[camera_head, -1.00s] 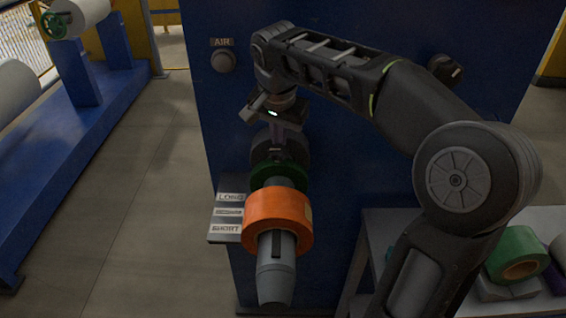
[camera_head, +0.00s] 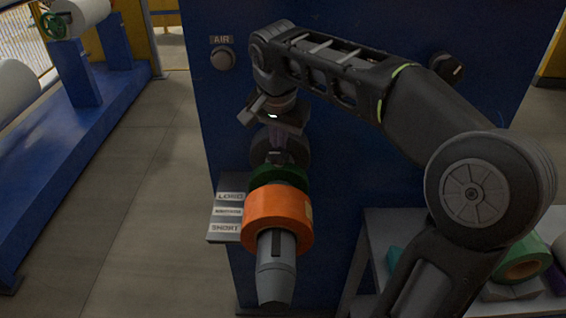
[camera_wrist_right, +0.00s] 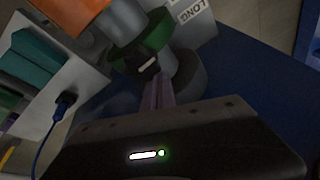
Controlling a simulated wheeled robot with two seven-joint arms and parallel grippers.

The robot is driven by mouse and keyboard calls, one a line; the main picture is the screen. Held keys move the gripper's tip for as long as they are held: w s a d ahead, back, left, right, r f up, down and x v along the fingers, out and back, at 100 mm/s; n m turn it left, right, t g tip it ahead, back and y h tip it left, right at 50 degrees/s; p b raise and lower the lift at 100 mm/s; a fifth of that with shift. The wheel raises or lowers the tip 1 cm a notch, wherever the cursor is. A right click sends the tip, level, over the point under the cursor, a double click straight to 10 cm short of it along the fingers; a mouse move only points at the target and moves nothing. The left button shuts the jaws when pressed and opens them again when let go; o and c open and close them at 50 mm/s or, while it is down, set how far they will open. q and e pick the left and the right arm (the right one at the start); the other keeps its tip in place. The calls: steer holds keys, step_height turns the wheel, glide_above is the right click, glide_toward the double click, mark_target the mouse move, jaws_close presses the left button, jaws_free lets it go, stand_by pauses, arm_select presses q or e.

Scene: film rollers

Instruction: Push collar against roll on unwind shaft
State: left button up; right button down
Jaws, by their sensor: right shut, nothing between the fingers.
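The orange roll (camera_head: 278,217) sits around the grey unwind shaft (camera_head: 275,268), which points toward me. The green collar (camera_head: 262,178) is around the same shaft, just behind the roll. In the head view they look close together, but in the wrist view a grey stretch shows between the collar (camera_wrist_right: 157,38) and the roll (camera_wrist_right: 72,12), so I cannot tell that they touch. My right gripper (camera_head: 278,160) is shut and empty behind the collar, its fingertips (camera_wrist_right: 156,92) at or very near the collar's back side. My left gripper is out of view.
The blue machine panel (camera_head: 340,190) stands behind the shaft, with an AIR knob (camera_head: 223,59) and a black knob (camera_head: 446,67). A plate marked LONG and SHORT (camera_head: 228,212) juts out left of the roll. A shelf at right holds a green roll (camera_head: 522,262).

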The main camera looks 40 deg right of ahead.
mark_target(279, 152)
steer(key=shift+s+a+b, duration=0.4)
steer(key=shift+s+a, duration=0.15)
steer(key=shift+s, duration=0.25)
stand_by(0.4)
steer(key=shift+s+a+b, duration=0.65)
steer(key=shift+s+a, duration=0.3)
steer(key=shift+s, duration=0.25)
steer(key=shift+w+d, duration=0.1)
steer(key=shift+w, duration=0.05)
steer(key=shift+w+d+p, duration=0.3)
steer(key=shift+w+d, duration=0.1)
steer(key=shift+w, duration=0.1)
step_height(279, 152, up, 9)
steer(key=p, duration=0.7)
steer(key=shift+a, duration=0.1)
stand_by(0.4)
